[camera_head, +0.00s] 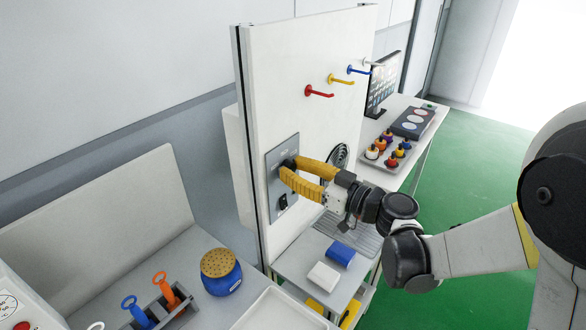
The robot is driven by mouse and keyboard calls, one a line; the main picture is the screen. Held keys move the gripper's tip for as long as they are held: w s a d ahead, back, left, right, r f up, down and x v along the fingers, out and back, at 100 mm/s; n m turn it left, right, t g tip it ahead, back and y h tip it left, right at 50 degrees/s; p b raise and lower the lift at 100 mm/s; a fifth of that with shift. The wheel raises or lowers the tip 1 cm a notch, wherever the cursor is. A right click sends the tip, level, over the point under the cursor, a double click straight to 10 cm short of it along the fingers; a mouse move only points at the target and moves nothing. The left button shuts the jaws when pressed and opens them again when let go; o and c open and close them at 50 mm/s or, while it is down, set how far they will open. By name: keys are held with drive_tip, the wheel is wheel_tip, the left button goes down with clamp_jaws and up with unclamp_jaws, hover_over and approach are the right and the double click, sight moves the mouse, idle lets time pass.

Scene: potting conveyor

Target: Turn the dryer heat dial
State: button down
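The dryer control panel (275,190) is a grey plate on the white upright wall. A dark dial (288,163) shows in its upper part, partly hidden by my fingertips. A black rocker switch (283,202) sits lower on the same plate. My gripper (291,167) has two yellow fingers pointing left at the panel. Their tips are at the dial, one on its upper right and one on its lower left, with a gap between the fingers farther back. I cannot tell whether the tips press on the dial.
Red (318,93), yellow (341,80) and blue (358,70) hooks stick out above my gripper. A round black vent (339,158) is behind it. A blue block (341,254) and a white block (323,276) lie on the shelf below. A blue pot (222,279) stands at lower left.

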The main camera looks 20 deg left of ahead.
drive_tip(key=shift+m, duration=0.4)
drive_tip(key=m+b, duration=0.1)
drive_tip(key=m, duration=0.2)
drive_tip(key=m+b, duration=0.1)
drive_tip(key=m, duration=0.3)
drive_tip(key=shift+w+f+b, duration=0.1)
drive_tip(key=shift+b, duration=0.2)
drive_tip(key=m, duration=0.4)
drive_tip(key=shift+b, duration=0.4)
drive_tip(key=m, duration=0.3)
drive_tip(key=shift+w+m+b, duration=0.1)
drive_tip(key=shift+m+b, duration=0.25)
drive_tip(key=shift+m, duration=0.05)
drive_tip(key=m, duration=0.4)
drive_tip(key=shift+f+b, duration=0.1)
drive_tip(key=shift+b, duration=0.2)
drive_tip(key=shift+m, duration=2.2)
